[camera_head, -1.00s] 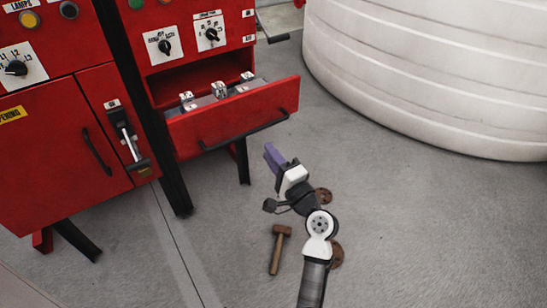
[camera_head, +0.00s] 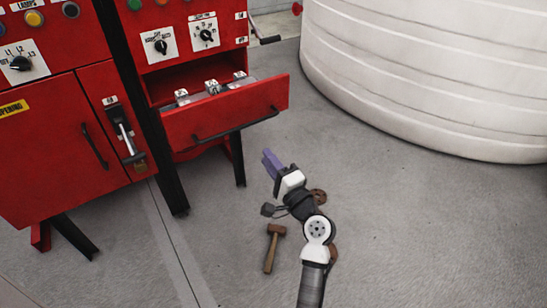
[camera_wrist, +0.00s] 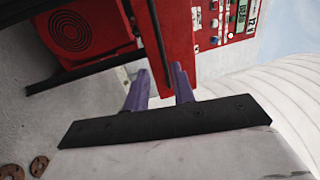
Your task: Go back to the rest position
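My gripper (camera_head: 272,163) is in front of the red control cabinet, below and to the right of its open drawer (camera_head: 225,118) in the head view. Its two purple fingers show apart in the wrist view (camera_wrist: 158,92), with nothing held between them. A red part of the cabinet shows beyond the fingers there. In the head view the fingers stand clear of the drawer front. The drawer is pulled out and holds several small white-topped items.
A wooden-handled hammer (camera_head: 272,250) lies on the floor left of my arm. Brown round discs (camera_head: 318,196) lie beside and partly behind my arm. A large white ribbed tank (camera_head: 430,80) stands at the right. Grey floor (camera_head: 420,230) is free at the lower right.

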